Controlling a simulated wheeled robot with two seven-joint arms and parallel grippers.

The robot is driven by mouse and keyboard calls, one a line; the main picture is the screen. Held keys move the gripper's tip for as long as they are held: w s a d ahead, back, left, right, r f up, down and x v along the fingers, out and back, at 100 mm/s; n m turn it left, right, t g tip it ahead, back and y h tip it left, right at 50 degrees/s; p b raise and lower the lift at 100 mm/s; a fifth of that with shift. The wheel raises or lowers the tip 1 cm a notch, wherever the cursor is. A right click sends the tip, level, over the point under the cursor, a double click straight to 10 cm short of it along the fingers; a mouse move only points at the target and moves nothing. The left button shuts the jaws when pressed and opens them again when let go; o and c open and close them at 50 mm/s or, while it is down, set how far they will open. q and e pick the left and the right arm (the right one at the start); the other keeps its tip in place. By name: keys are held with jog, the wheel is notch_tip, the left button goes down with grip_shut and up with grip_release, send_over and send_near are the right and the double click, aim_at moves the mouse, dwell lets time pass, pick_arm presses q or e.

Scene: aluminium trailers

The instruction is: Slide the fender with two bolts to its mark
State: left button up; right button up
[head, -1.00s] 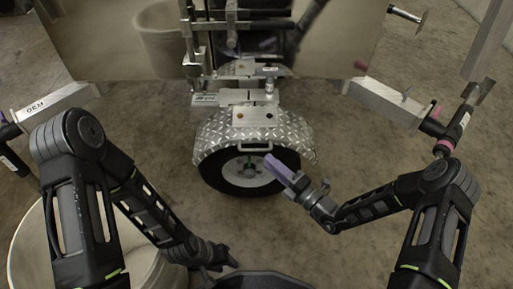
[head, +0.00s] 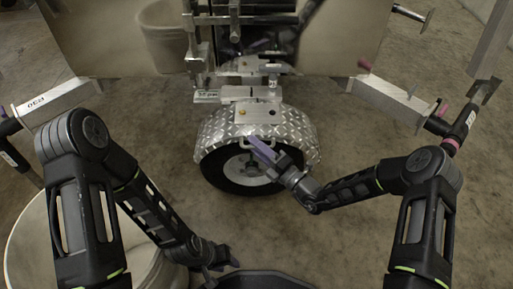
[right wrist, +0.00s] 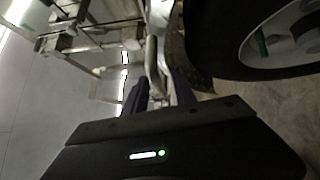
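The diamond-plate fender (head: 292,126) arches over the wheel (head: 232,172). Its top bracket (head: 258,115) carries two bolt heads. A pale bar handle (head: 244,142) sits on the fender's near side and partly hides behind my right gripper (head: 260,152). In the right wrist view the right fingers (right wrist: 164,92) are apart, with the handle bar (right wrist: 152,62) running down between them; whether they touch it is unclear. My left gripper (head: 222,262) hangs low, away from the fender, and its finger gap is not clear. I cannot make out the mark.
A pale round tub (head: 40,235) stands at the lower left. A metal beam with a label (head: 55,102) juts in at left, and another beam (head: 395,100) at right. The trailer's metal body rises behind the fender.

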grip_shut()
dwell(0.3)
dwell(1.1)
jog(key=shift+a, duration=0.1)
